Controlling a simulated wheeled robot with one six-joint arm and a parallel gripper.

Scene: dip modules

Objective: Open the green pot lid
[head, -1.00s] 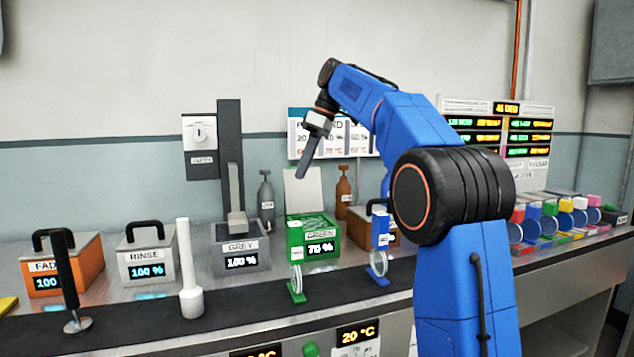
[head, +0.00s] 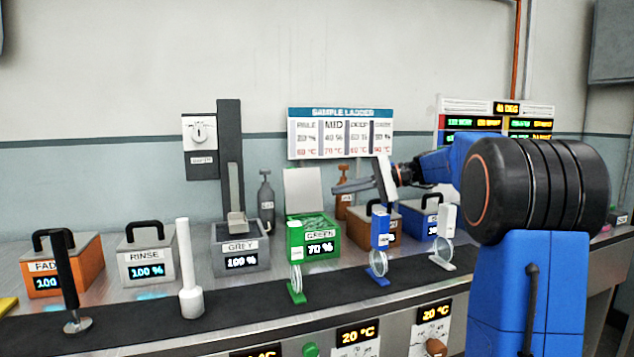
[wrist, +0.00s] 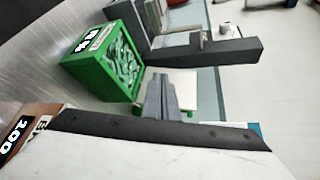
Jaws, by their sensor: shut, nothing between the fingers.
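The green pot (head: 330,248) stands on the bench with a label reading GREEN and a display reading 70 %. Its top is uncovered and shows a swirled green surface, seen also in the wrist view (wrist: 122,62). A pale flat panel, apparently the lid (head: 303,190), stands upright at the pot's back edge; the wrist view shows it (wrist: 183,88) partly behind my fingers. My gripper (head: 336,190) is shut and empty, pointing left, above and to the right of the pot. In the wrist view its fingertips (wrist: 160,76) overlap the panel; I cannot tell whether they touch it.
A grey pot (head: 240,262) with a tall dark post stands left of the green pot. A brown pot (head: 365,228) and a blue pot (head: 420,215) stand to the right. Small upright holders with discs, including a green one (head: 297,285), line the dark front strip (head: 240,310).

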